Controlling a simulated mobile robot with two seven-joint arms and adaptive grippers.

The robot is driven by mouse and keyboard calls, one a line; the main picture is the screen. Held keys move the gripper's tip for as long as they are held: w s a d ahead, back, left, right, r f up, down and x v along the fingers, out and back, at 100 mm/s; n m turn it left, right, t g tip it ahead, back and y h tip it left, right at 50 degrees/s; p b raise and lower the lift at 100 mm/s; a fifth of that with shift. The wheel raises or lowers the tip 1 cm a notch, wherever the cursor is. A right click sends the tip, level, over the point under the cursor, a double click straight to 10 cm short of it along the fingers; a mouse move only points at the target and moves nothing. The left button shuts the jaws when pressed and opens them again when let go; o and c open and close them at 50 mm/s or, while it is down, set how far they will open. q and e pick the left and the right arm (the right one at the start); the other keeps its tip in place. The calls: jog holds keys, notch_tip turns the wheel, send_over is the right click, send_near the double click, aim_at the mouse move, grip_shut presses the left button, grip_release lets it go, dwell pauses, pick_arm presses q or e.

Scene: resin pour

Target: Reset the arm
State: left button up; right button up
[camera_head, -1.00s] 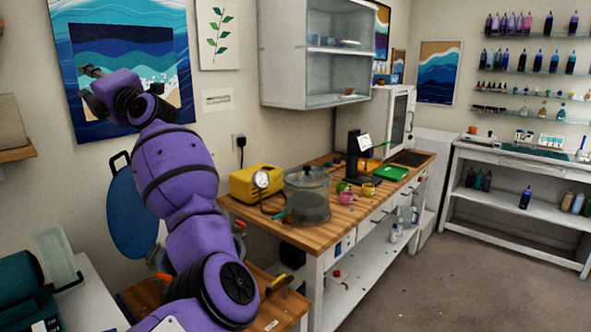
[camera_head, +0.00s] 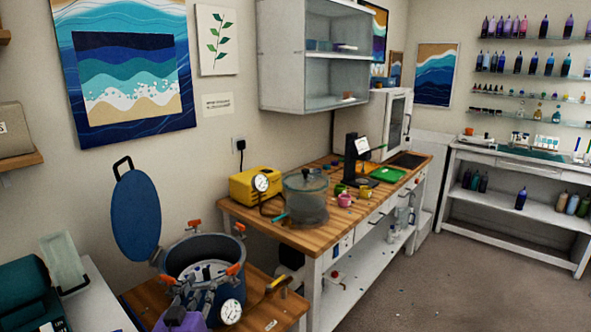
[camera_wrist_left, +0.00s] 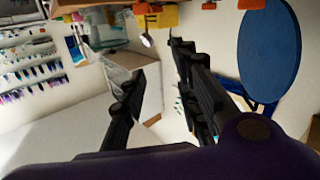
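My left gripper (camera_head: 192,288) is low in the head view, in front of the open blue pressure pot, with its purple wrist at the bottom edge. In the left wrist view its two dark fingers (camera_wrist_left: 158,62) stand apart with nothing between them, so it is open and empty. I cannot tell whether it touches the pot. My right gripper is not in view.
The pot (camera_head: 240,262) has orange clamps and a gauge (camera_head: 230,311) and stands on a wooden stand. Its blue lid (camera_head: 136,213) is raised behind it. A yellow pump (camera_head: 247,187) and clear chamber (camera_head: 306,196) stand on the workbench (camera_head: 326,235).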

pick_arm(q)
jog(key=s+d+f+m+g, duration=0.25)
jog(key=s+f+g, duration=0.25)
jog(key=s+f, duration=1.4)
jog(key=s+f+g, duration=0.2)
jog(key=s+f, duration=0.2)
jog(key=s, duration=0.7)
jog(key=s+f+g+p, duration=0.1)
jog(key=s+f, duration=0.4)
jog(key=s, duration=0.7)
jog(key=shift+s+d+f+n+g, duration=0.15)
jog(key=shift+d+f+n+g, duration=0.15)
jog(key=shift+g, duration=0.2)
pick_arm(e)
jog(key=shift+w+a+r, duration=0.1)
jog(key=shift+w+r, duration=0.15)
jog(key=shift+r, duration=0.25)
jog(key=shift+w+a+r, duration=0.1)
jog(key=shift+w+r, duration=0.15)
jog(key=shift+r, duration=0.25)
pick_arm(q)
jog(key=shift+r, duration=0.1)
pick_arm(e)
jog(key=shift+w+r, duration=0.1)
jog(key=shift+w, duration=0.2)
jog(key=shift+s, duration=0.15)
pick_arm(q)
jog(key=shift+a, duration=0.1)
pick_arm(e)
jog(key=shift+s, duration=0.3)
